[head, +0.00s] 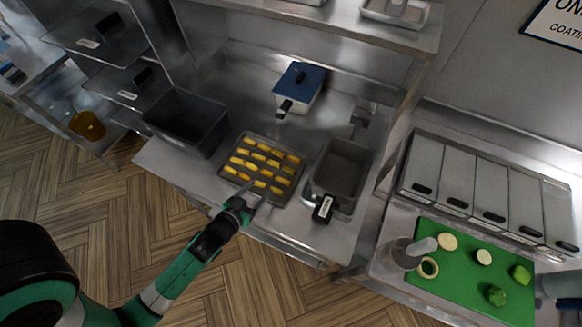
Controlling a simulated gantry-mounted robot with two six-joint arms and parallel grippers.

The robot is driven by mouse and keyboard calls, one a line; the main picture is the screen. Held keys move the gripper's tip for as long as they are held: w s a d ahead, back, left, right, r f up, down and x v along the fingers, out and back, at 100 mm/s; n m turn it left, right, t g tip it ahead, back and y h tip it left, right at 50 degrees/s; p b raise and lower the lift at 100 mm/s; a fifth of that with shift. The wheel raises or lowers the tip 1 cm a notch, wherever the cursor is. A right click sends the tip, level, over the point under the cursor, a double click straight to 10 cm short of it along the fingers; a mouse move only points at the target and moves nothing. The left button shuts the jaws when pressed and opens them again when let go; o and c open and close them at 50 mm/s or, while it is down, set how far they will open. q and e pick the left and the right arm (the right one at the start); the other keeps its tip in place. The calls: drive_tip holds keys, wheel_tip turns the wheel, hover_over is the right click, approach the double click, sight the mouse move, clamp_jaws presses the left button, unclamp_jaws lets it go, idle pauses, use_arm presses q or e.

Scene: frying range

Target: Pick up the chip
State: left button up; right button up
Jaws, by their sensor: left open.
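Several yellow chips (264,161) lie in rows on a metal tray (229,166) on the steel counter in the head view. My left gripper (257,193) comes in from the lower left, its fingertips at or over the tray's front edge, close to the nearest chips. Its fingers are apart and I see nothing held between them. I cannot tell whether a fingertip touches a chip. My right gripper does not show.
A dark bin (187,121) stands left of the tray. A fryer basket (340,170) with a black handle stands to its right. A blue-lidded container (299,82) is behind. A green board (462,275) with vegetables lies at right.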

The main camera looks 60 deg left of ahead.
sight(267, 174)
use_arm(q)
drive_tip(key=s+g+p, duration=0.1)
drive_tip(key=s, duration=0.2)
drive_tip(key=shift+s+f, duration=0.1)
drive_tip(key=shift+s, duration=0.05)
drive_tip(key=shift+s+a+n, duration=0.1)
drive_tip(key=shift+s+n, duration=0.1)
drive_tip(key=shift+n, duration=0.1)
drive_tip(key=x, duration=1.2)
drive_tip(key=shift+a+r, duration=0.2)
drive_tip(key=shift+r, duration=0.1)
drive_tip(key=c, duration=1)
